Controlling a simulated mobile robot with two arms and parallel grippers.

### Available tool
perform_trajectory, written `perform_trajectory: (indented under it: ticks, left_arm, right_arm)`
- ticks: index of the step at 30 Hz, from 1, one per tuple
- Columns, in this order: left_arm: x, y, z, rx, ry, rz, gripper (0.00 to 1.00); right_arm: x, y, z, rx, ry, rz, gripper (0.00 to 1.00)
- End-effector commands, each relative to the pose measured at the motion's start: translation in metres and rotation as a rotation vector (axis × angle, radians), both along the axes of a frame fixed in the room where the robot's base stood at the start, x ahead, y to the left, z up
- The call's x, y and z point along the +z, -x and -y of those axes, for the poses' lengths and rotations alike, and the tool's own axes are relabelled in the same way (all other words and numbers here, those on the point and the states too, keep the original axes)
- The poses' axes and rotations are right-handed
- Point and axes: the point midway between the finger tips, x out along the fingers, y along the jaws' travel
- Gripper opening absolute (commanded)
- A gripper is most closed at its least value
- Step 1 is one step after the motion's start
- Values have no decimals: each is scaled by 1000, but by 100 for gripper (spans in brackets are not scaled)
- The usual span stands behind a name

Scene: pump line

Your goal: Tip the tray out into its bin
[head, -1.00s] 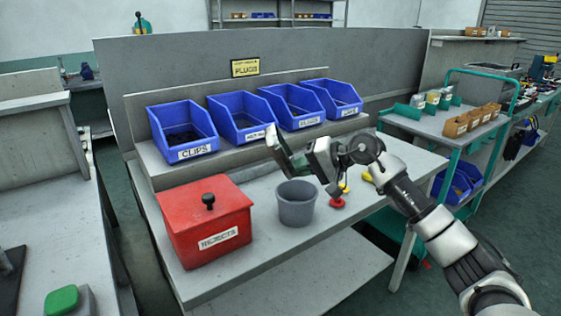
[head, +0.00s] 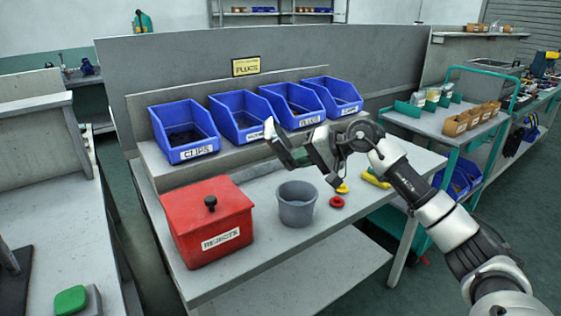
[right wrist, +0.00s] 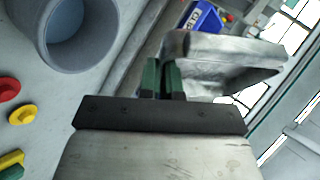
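My right gripper (head: 308,156) is shut on the rim of a small grey metal tray (head: 284,146), held steeply tilted in the air in front of the blue bins. In the right wrist view the green finger pads (right wrist: 162,78) close on the tray's edge (right wrist: 225,50); the visible part of its inside looks bare, but the rest is hidden. The sign (head: 245,66) above the bins reads PLUGS. The third blue bin (head: 291,104) from the left has a label that looks like PLUGS. My left gripper is not in view.
Other blue bins stand on the shelf, one labelled CLIPS (head: 184,133). On the bench are a red REJECTS box (head: 207,222), a grey cup (head: 296,205), red (head: 337,202) and yellow (head: 342,188) round pieces. A trolley (head: 440,125) stands at the right.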

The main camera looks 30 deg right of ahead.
Motion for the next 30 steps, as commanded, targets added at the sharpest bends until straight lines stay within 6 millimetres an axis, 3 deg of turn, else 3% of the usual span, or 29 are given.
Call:
perform_trajectory:
  ticks: [4,9,14,21,30]
  left_arm:
    - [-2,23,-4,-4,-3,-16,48]
    - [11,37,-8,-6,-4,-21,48]
    - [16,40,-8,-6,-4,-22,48]
    - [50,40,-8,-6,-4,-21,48]
    - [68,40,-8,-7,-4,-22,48]
  right_arm:
    - [6,0,0,-1,31,-12,0]
    - [12,0,0,0,111,-49,0]
    - [13,0,0,0,139,-63,0]
    - [25,0,0,0,270,-125,0]
    - [29,0,0,0,359,-169,0]
